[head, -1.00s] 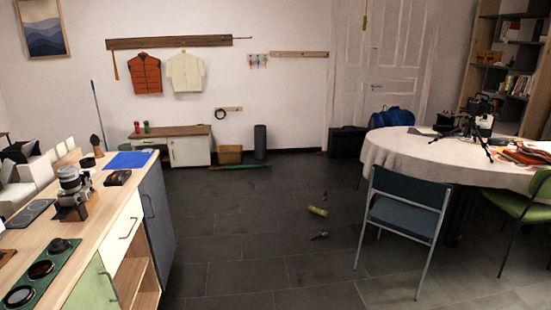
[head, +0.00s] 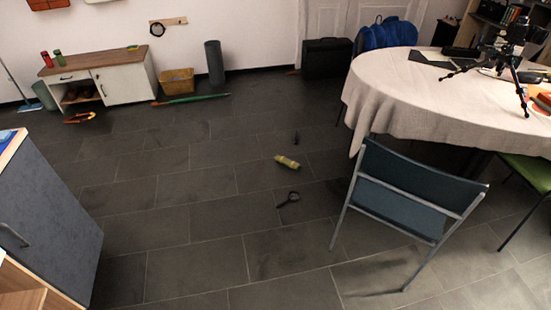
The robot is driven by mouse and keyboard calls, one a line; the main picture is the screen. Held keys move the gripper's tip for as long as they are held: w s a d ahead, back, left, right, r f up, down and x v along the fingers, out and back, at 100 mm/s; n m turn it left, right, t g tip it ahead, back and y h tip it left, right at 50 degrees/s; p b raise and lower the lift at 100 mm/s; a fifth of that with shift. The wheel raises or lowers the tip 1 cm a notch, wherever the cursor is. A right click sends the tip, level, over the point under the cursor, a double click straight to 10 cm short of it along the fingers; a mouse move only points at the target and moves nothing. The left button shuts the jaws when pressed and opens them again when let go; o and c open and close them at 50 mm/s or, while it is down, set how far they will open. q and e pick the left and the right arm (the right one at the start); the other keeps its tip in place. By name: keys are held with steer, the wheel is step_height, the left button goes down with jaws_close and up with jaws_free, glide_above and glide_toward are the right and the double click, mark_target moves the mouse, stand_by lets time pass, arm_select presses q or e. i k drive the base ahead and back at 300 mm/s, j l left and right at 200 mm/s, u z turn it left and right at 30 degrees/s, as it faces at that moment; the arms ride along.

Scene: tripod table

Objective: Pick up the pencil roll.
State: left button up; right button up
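I cannot tell for certain which thing is the pencil roll. A small yellow-green cylinder (head: 287,162) lies on its side on the dark floor tiles, left of the blue chair. At the right edge, an orange-brown item (head: 543,100) lies on the round table (head: 400,85), cut off by the frame. Neither of my grippers shows in the head view.
A blue chair (head: 410,190) stands before the table, and a tripod (head: 505,55) stands on the table. A magnifier-like object (head: 289,199) and a small dark object (head: 296,138) lie near the cylinder. A grey cabinet (head: 45,220) is at left.

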mark_target(294, 164)
steer(key=i+l+z, duration=0.1)
steer(key=i, duration=0.7)
steer(key=i+j, duration=0.25)
steer(key=i, duration=0.2)
steer(key=i+j, duration=0.3)
steer(key=i, duration=0.15)
steer(key=i+j+u, duration=0.1)
steer(key=i+j, duration=0.15)
steer(key=i, duration=0.2)
